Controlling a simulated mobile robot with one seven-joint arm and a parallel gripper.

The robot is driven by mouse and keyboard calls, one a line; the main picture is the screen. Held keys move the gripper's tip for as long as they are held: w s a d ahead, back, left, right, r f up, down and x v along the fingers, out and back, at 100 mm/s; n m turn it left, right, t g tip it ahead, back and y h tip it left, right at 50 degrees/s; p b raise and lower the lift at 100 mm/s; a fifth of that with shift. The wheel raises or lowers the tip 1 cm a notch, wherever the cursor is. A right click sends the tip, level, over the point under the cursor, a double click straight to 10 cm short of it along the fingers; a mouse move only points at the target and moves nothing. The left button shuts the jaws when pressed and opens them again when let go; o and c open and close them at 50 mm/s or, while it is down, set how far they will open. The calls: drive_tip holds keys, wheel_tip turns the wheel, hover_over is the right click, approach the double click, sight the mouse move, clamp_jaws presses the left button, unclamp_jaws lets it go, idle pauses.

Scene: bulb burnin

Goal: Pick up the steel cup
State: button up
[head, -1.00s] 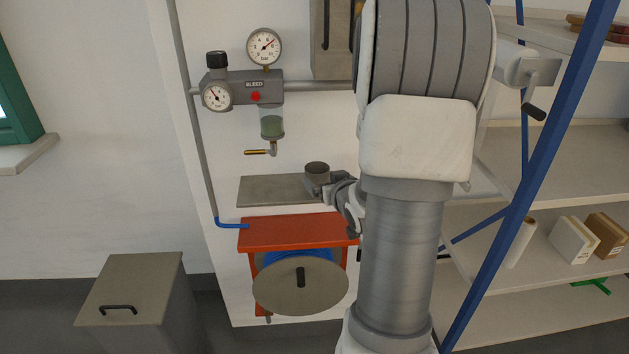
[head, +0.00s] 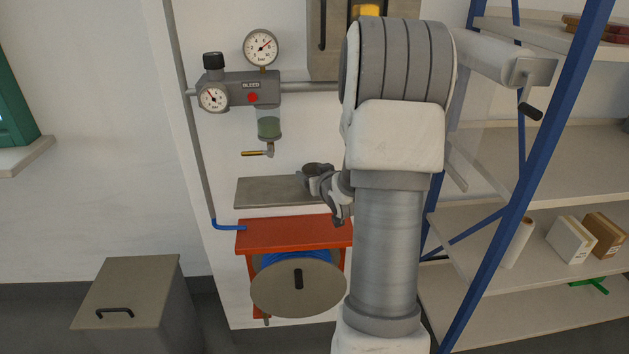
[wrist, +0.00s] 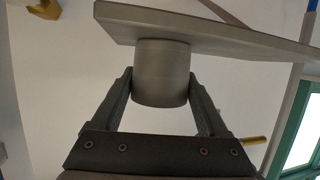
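The steel cup (wrist: 162,72) is a plain grey cylinder at the right end of the small wall shelf (head: 265,192). In the wrist view it appears upside down because the picture is rolled, with its base at the shelf (wrist: 215,32). My gripper (wrist: 161,82) has one finger on each side of the cup, with hardly any gap at the fingertips. I cannot tell whether the fingers press on it. In the head view my gripper (head: 314,185) covers part of the cup (head: 318,167).
The gauges and bleed valve (head: 242,90) are on the wall above left. A brass-handled tap (head: 256,153) hangs close over the shelf. A red hose-reel bracket (head: 290,232) sits just below. A blue-framed rack (head: 535,150) stands to the right; open wall lies left.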

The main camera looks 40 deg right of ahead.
drive_tip(key=c, duration=0.7)
drive_tip(key=shift+o, duration=0.2)
drive_tip(key=shift+r, duration=0.1)
